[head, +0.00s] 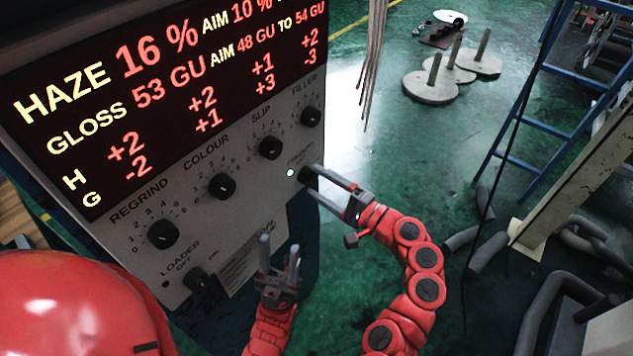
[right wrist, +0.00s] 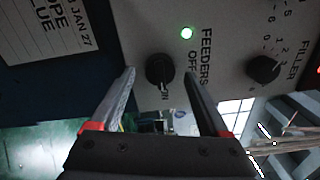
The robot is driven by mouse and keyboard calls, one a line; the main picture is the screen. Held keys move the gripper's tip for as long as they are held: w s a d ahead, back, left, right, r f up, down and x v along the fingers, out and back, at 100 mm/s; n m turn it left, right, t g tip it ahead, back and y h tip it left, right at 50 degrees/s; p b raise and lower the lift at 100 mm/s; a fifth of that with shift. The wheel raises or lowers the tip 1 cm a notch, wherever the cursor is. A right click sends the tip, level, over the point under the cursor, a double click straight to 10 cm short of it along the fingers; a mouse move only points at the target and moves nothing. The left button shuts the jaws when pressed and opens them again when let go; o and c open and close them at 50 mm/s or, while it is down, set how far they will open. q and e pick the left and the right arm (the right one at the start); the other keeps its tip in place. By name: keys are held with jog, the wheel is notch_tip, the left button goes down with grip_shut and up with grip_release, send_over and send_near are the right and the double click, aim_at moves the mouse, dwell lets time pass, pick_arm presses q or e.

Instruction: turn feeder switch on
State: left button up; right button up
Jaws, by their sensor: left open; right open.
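The feeder switch is a black rotary knob (right wrist: 159,69) beside the "FEEDERS OFF" lettering on the grey panel, with "ON" printed on its other side. Its ridge appears to point toward "ON". In the head view my right gripper (head: 312,180) reaches the panel and partly hides the knob. My left gripper (head: 279,248) is open and empty, lower down in front of the panel.
The panel has several other knobs, among them filler (head: 311,116), slip (head: 270,147), colour (head: 221,185), regrind (head: 162,234) and loader (head: 196,279). Hanging strands (head: 374,50) and a blue ladder (head: 545,100) stand to the right.

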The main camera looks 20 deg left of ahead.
jog(key=b+v, duration=0.2)
jog(key=v, duration=1.4)
jog(key=shift+d+f, duration=0.1)
jog(key=shift+f, duration=0.05)
